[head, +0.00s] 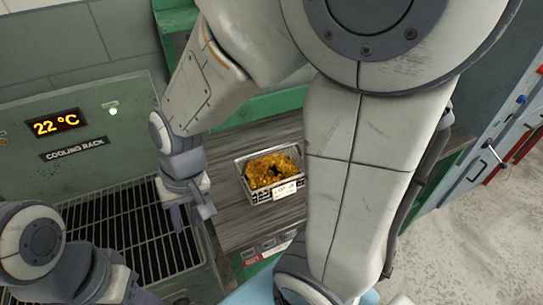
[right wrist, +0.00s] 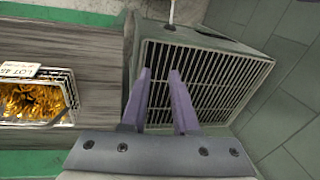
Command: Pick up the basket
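The basket (head: 247,190) is a small metal wire tray filled with golden springs, with a white lot label on its front. It stands on the grey-brown wooden worktop in the middle of the head view and is partly visible at the left edge of the right wrist view (right wrist: 72,95). My right gripper (head: 190,218) is left of the basket, apart from it, above the edge of the cooling rack. In the right wrist view its purple fingers (right wrist: 160,72) are parted with nothing between them. My left gripper (head: 146,297) is mostly cut off at the bottom left.
The cooling rack (head: 118,225), a dark grate with a green panel reading 22 °C, lies left of the worktop (head: 238,232); its grate fills much of the right wrist view (right wrist: 205,75). Bare worktop surrounds the basket. A cabinet with red handles (head: 520,145) stands at the far right.

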